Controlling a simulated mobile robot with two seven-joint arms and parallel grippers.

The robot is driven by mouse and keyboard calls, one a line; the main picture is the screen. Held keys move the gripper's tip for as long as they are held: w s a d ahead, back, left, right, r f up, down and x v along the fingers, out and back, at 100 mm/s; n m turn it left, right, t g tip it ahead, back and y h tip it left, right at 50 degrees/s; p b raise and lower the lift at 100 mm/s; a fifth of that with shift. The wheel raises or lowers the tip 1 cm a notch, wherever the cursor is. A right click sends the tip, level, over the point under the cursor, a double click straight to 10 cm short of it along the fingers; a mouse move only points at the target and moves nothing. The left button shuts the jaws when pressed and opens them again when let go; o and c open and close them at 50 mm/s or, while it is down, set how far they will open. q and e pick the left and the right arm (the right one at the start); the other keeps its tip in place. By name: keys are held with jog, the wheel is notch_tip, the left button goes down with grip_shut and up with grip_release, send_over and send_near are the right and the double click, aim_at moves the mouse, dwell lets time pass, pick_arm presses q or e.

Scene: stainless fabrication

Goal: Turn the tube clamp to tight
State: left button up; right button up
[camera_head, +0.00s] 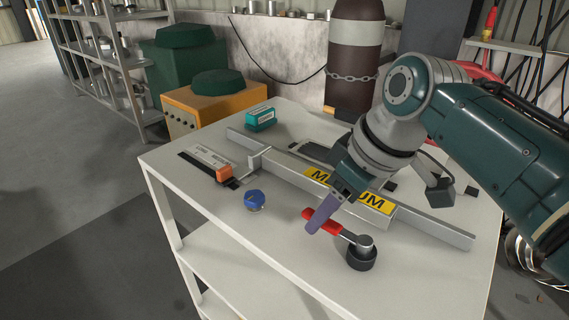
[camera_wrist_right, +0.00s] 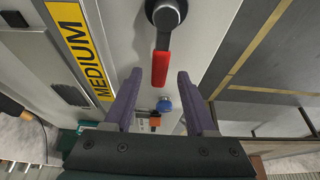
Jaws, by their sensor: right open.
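The tube clamp appears to be the red-handled lever (camera_head: 325,222) on a round dark base (camera_head: 361,258) near the table's front right. Its handle points to the back left in the head view. My right gripper (camera_head: 318,216) is open with its purple fingers just at the handle's free end. In the right wrist view my right gripper (camera_wrist_right: 159,74) has one finger on each side of the red handle (camera_wrist_right: 160,68), with space on both sides. Whether the handle is at finger depth I cannot tell. My left gripper is not in view.
A blue knob (camera_head: 254,200) stands on the table left of the lever. A long metal rail (camera_head: 420,226) and a yellow MEDIUM label (camera_head: 374,202) lie behind it. An orange-ended device (camera_head: 224,173) and a teal block (camera_head: 260,118) are further left. The table's front left is clear.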

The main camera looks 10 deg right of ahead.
jog(key=shift+f, duration=0.15)
jog(key=shift+w, duration=0.1)
jog(key=shift+c, duration=0.2)
grip_shut()
dwell(1.1)
